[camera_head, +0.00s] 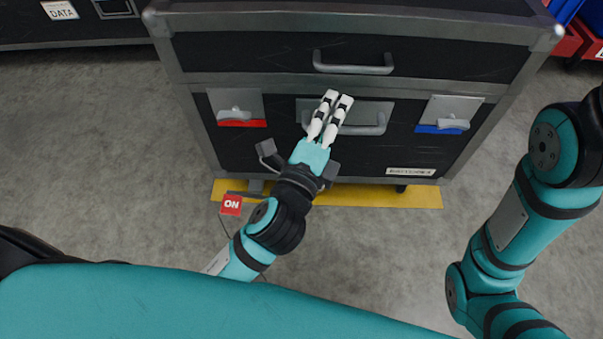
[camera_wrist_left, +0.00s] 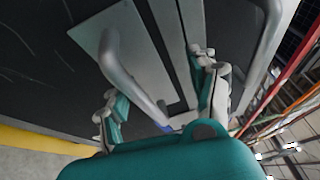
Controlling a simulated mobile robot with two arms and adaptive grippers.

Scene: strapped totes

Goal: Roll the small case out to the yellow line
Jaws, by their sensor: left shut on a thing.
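A black case (camera_head: 290,150) with grey metal edges stands in the middle of the head view, its front facing me. A lower grey handle (camera_head: 368,129) is on its front plate, between a red latch and a blue latch. My left gripper (camera_head: 330,112) is shut on this handle; the handle also shows in the left wrist view (camera_wrist_left: 130,70). The yellow line (camera_head: 330,196) lies on the floor along the case's foot, and dark feet or casters overlap its far edge. My right arm shows at the right; its gripper is out of view.
An upper handle (camera_head: 353,66) is on the front above. Another dark case (camera_head: 100,28) stands at the back left; red and blue bins (camera_head: 568,38) are at the far right. Grey floor is bare on both sides.

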